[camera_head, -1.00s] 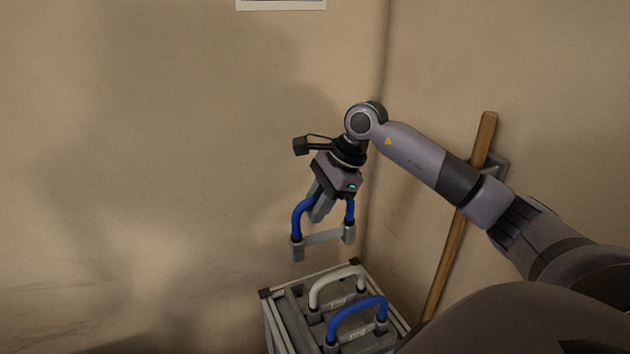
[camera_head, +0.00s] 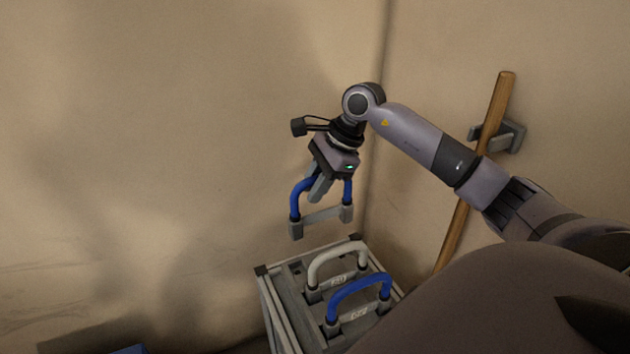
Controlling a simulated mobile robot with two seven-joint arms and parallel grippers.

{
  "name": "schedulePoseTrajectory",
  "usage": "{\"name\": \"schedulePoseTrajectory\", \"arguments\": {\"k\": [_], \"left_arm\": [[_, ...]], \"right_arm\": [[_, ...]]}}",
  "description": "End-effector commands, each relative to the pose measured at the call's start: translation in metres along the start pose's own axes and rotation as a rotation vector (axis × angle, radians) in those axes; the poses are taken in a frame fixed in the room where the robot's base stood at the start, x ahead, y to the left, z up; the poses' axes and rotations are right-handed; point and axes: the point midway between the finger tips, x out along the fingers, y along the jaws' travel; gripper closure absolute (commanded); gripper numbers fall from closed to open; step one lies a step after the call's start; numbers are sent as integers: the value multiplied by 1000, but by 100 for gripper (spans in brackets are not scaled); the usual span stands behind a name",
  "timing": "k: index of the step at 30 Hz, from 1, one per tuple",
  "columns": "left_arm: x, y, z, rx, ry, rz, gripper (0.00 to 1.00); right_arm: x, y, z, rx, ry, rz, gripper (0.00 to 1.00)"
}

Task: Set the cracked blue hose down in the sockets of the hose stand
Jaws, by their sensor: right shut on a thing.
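My right gripper (camera_head: 322,186) is shut on a blue hose (camera_head: 298,194), a U-shaped arch with grey end fittings joined by a grey bar. It holds the hose in the air above the back left part of the hose stand (camera_head: 266,290), clear of it. The fingers hide the top of the arch, and I cannot make out a crack. The stand has a grey frame and carries a white hose (camera_head: 338,250) and, nearer, another blue hose (camera_head: 362,284), both upright. My left gripper is out of view.
A wooden pole (camera_head: 490,140) leans in a grey wall bracket (camera_head: 512,136) right of the stand. Beige walls meet in a corner behind the stand. A dark object with a blue part (camera_head: 130,349) shows at the bottom left edge.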

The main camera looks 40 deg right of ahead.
Motion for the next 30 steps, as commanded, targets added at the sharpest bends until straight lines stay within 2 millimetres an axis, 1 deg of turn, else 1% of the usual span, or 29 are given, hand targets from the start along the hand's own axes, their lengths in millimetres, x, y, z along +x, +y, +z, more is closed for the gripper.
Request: {"name": "schedulePoseTrajectory", "arguments": {"k": [1,6,11,17,26,27,30], "left_arm": [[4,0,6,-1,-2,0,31],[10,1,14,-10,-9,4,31],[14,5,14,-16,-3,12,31],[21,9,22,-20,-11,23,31],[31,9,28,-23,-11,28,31],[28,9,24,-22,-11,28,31],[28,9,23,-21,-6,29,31]], "right_arm": [[8,2,-3,0,-1,-1,100],[23,5,-10,0,-1,-1,100],[38,8,-16,1,-1,0,100],[56,12,-23,1,-1,0,100],[83,18,-34,1,-1,1,100],[78,17,-33,0,0,-2,100],[78,17,-33,0,0,-2,100]]}}
